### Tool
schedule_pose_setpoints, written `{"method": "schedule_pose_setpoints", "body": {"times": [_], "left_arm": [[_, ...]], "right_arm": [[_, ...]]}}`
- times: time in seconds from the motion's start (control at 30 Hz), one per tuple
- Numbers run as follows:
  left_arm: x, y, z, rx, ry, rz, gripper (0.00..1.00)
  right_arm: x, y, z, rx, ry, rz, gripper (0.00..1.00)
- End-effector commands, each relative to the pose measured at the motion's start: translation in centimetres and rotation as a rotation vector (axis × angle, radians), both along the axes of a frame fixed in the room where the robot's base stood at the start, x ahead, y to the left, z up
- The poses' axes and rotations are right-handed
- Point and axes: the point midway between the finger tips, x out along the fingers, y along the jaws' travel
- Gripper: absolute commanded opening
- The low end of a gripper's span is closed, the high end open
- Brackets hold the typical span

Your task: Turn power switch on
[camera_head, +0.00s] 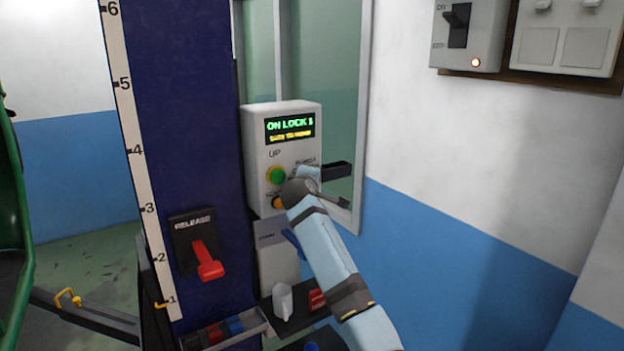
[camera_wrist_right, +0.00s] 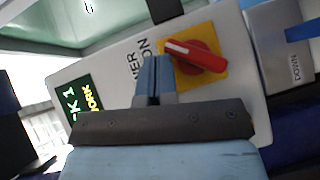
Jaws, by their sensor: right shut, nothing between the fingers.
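A grey control box (camera_head: 253,160) carries a lit display (camera_head: 290,127) reading "ON LOCK 1" with a yellow line below. In the right wrist view, a red rotary switch (camera_wrist_right: 197,55) sits on a yellow plate beside lettering ending in "WER" and "ON". Its handle lies slanted, with a white mark at the end nearer the lettering. My right gripper (camera_wrist_right: 152,78) is shut and empty, its tips close to the switch's lower left; contact cannot be told. In the head view, my right gripper (camera_head: 304,182) covers the switch. My left gripper is out of view.
A green button (camera_head: 276,175) is left of my right gripper. A red release lever (camera_head: 208,262) is on the blue column (camera_head: 180,120). A tray (camera_head: 250,330) is below. A wall switch (camera_head: 457,24) with a lit lamp is at upper right.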

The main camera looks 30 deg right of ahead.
Motion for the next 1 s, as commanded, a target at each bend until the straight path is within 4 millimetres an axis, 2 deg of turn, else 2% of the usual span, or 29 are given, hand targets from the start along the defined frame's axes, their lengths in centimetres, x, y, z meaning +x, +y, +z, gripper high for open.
{"method": "schedule_pose_setpoints", "body": {"times": [0.33,0.47,1.0], "left_arm": [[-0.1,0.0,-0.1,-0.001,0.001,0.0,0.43],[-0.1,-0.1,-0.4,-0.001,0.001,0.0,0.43],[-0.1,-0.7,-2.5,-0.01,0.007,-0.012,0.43]], "right_arm": [[-0.1,0.1,0.0,0.0,0.0,0.0,0.0],[-0.8,0.8,0.1,-0.001,-0.003,0.002,0.0],[-9.2,7.7,1.6,0.001,-0.002,0.002,0.0]]}}
